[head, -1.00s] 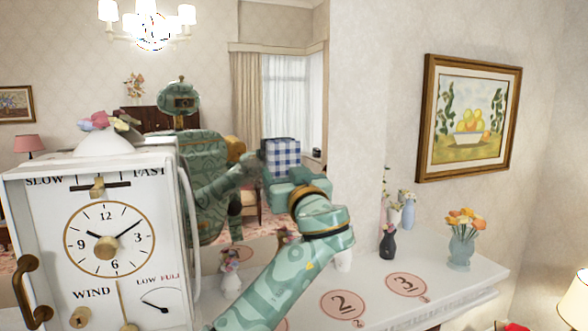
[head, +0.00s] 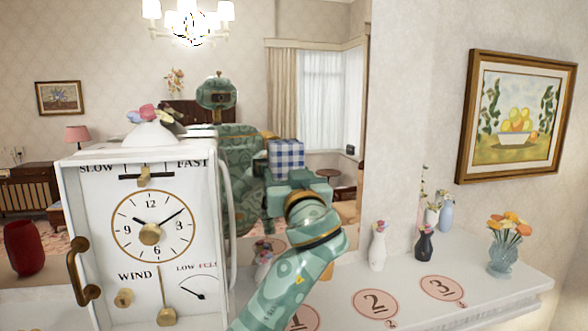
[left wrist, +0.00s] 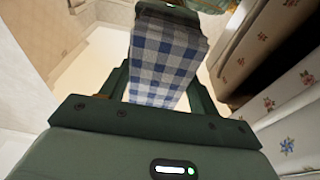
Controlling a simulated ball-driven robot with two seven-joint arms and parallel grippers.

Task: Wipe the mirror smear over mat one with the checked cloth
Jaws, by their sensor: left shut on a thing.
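The blue-and-white checked cloth (head: 286,158) is a squared pad held up in front of the mirror (head: 348,100). My left gripper (head: 298,184) is shut on it; in the left wrist view the cloth (left wrist: 165,60) fills the space between the fingers. I cannot tell whether the cloth touches the glass. Mat one (head: 299,319) is a pink disc at the bottom of the head view, partly hidden by my left forearm. I cannot make out a smear; my arm and the cloth cover part of the glass above the mat. My right gripper is not in view.
A large white clock (head: 150,220) with a handle stands close left of my arm. Mat two (head: 375,303) and mat three (head: 442,288) lie on the white mantel (head: 475,300). A white vase (head: 378,246), dark vase (head: 425,243) and orange flowers (head: 505,235) stand to the right.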

